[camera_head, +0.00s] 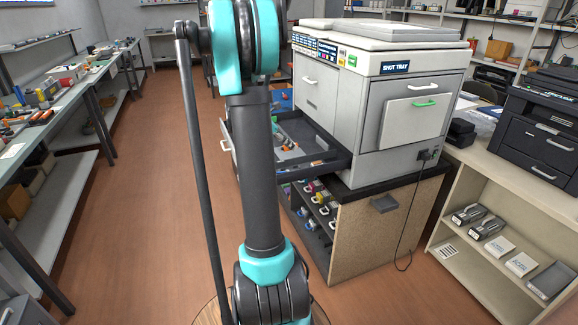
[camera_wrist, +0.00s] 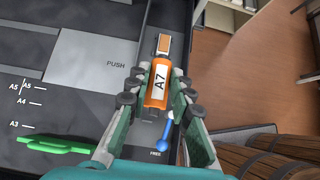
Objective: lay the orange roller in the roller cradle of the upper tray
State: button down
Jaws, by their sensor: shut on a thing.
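The orange roller (camera_wrist: 157,92), with a white A7 label, lies between the fingers of my gripper (camera_wrist: 162,76) in the wrist view. The gripper is shut on it. The roller points along the right side of the dark upper tray (camera_wrist: 83,110). A narrower orange end (camera_wrist: 163,44) shows beyond the fingertips. I cannot tell whether the roller touches the cradle beneath; the roller and fingers hide most of it. In the camera_head view the open upper tray (camera_head: 325,160) sticks out of the grey printer, and my arm hides part of it.
A blue lever (camera_wrist: 163,136) marked FREE stands just below the roller. A grey PUSH plate (camera_wrist: 95,65) and a green handle (camera_wrist: 58,145) lie left. The printer (camera_head: 375,105) stands on a cabinet (camera_head: 385,220) holding cartridges. Open floor (camera_head: 125,220) lies left.

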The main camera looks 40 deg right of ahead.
notch_tip(320, 180, down, 10)
jog(key=shift+r, duration=0.25)
jog(key=c, duration=1.6)
grip_release()
jog(key=shift+a+r, duration=0.1)
jog(key=v, duration=1.1)
jog(key=s+a+f+m+t+y, duration=0.2)
jog(key=s+a+m, duration=0.3)
jog(key=a, duration=0.5)
jog(key=s+a+f+m+t+y, duration=0.2)
jog(key=s+a+f+m+y, duration=0.2)
jog(key=s+a, duration=0.4)
jog(key=s+a+f+m+t+y, duration=0.2)
jog(key=s+a+m, duration=0.4)
jog(key=a, duration=0.5)
jog(key=shift+s+a+f+y, duration=0.2)
jog(key=shift+s+f, duration=0.05)
jog(key=shift+s, duration=0.15)
jog(key=shift+s+a+f+y, duration=0.15)
jog(key=shift+s+f+y, duration=0.1)
jog(key=shift+s, duration=0.2)
